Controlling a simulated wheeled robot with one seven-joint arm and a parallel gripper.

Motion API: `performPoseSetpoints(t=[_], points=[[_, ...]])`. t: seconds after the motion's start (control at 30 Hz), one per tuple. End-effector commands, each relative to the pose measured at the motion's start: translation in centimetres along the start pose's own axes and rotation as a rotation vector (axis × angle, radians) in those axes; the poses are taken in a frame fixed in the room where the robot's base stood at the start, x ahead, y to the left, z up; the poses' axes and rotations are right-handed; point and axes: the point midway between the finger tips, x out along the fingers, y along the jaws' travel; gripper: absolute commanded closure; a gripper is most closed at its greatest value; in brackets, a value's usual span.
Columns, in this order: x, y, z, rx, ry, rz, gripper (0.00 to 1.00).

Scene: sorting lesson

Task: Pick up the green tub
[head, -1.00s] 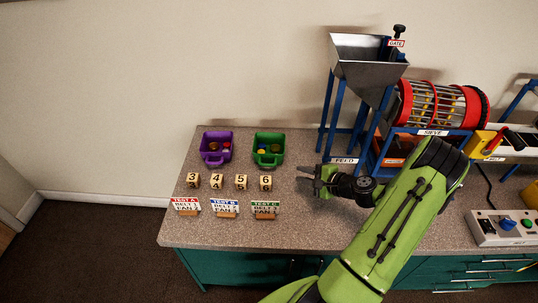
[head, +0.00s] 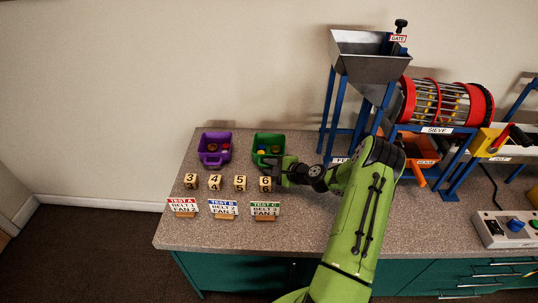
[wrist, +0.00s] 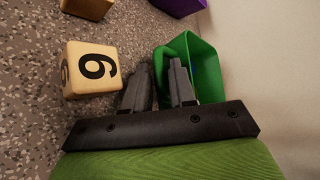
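The green tub (head: 276,139) stands upright at the back of the counter, with small coloured pieces inside. My gripper (head: 270,164) is at its near side, low beside the 6 cube. In the wrist view, the two dark fingers (wrist: 161,75) stand a narrow gap apart, with a green part of the tub between them. They look shut on the tub's near handle. The tub (wrist: 206,68) reaches beyond the right finger, which hides part of it. I see no lift off the counter.
The 6 cube (wrist: 90,68) sits close beside the fingers. The 3 (head: 191,181), 4 (head: 215,183) and 5 (head: 240,183) cubes and three test signs lie left and in front. The purple tub (head: 215,158) is left; the hopper (head: 368,62) and sieve stand right.

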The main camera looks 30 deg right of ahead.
Motion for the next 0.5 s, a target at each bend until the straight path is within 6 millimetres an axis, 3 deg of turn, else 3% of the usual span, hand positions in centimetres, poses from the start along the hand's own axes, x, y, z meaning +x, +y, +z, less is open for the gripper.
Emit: performPoseSetpoints(t=[0.03, 0.2, 0.5], points=[[-0.04, -0.03, 0.02, 0.0, 0.0, 0.0, 0.75], [-0.06, -0.03, 0.02, 0.0, 0.0, 0.0, 1.0], [-0.08, -0.04, 0.02, -0.001, 0.0, 0.0, 1.0]])
